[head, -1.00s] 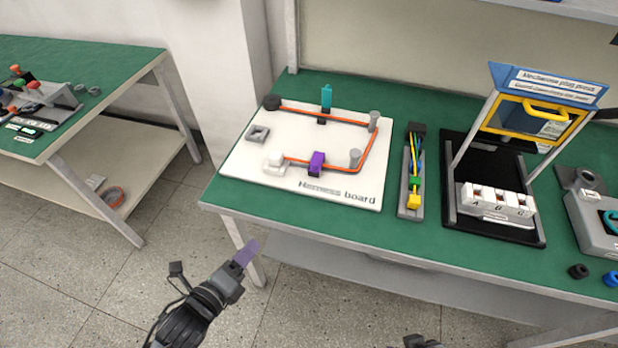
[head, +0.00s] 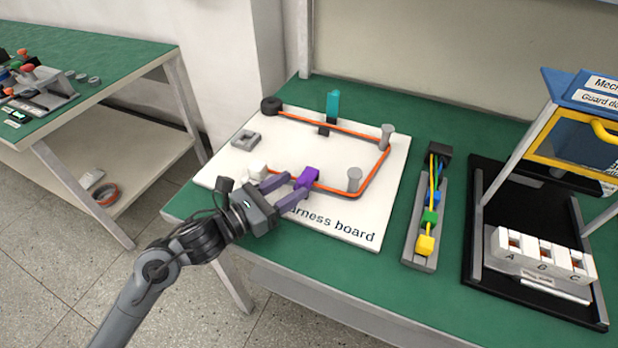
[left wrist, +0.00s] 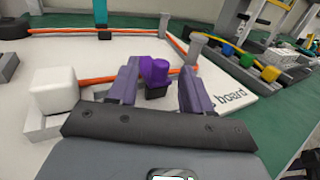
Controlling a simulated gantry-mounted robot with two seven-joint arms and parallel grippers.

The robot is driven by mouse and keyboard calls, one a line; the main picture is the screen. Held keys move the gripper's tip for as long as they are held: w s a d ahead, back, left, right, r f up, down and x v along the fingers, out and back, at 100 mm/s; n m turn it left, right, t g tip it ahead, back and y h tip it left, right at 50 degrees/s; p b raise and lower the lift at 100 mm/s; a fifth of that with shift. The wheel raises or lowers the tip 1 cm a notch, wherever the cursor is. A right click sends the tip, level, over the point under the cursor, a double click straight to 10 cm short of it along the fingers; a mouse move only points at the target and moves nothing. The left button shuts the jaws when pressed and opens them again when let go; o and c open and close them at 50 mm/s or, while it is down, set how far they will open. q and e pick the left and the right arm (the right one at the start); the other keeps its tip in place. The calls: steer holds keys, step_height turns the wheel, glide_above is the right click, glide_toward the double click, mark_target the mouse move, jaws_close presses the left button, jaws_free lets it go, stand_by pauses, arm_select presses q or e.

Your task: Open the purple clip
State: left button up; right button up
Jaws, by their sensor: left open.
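The purple clip (head: 307,178) sits on the near run of the orange cable on the white harness board (head: 225,170). It looks shut, with its purple top down over the cable. In the left wrist view the purple clip (left wrist: 154,70) stands on a dark base. My left gripper (head: 291,184) is open, with its purple-grey fingers pointing at the clip. In the left wrist view one finger is on each side of the clip, and a gap shows on the right side. I cannot tell whether the left finger touches it. My right gripper is not in view.
A teal clip (head: 333,104) stands upright on the far cable run. Grey posts (head: 386,137) guide the cable at the right. A white block (head: 257,169) is left of the clip. A grey tray with coloured connectors (head: 425,243) lies right of the board.

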mark_target(297, 183)
arm_select(q)
steer(key=shift+b+x, duration=0.6)
steer(key=shift+x, duration=2.25)
steer(key=shift+s+f, duration=0.1)
steer(key=shift+c, duration=0.5)
jaws_close()
